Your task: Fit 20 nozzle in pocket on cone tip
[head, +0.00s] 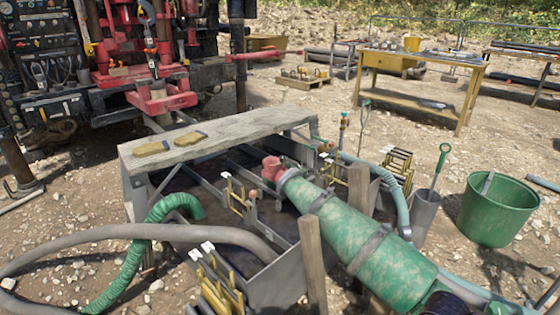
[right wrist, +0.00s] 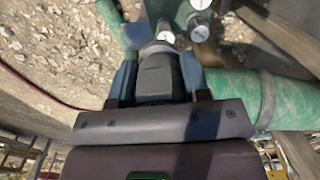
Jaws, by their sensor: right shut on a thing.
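The large green cone (head: 345,225) lies tilted over the tank, its narrow end toward the upper left. A red fitting (head: 272,168) sits at that narrow end, the cone tip. In the right wrist view the green cone (right wrist: 295,100) passes to the right of my gripper. My right gripper (right wrist: 158,78) has its blue fingers shut on a dark grey tapered piece (right wrist: 157,80) with a paler far end. No number is readable on it, so I cannot tell whether it is the 20 nozzle. The tip pocket is not clear. I cannot make out either gripper in the head view.
The tank has a wooden plank (head: 220,138) with tan gloves (head: 152,148) on it. A grey hose (head: 150,232) and a green hose (head: 130,265) cross its left side. A wooden post (head: 313,265) stands near the cone. A green bucket (head: 497,210) stands right.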

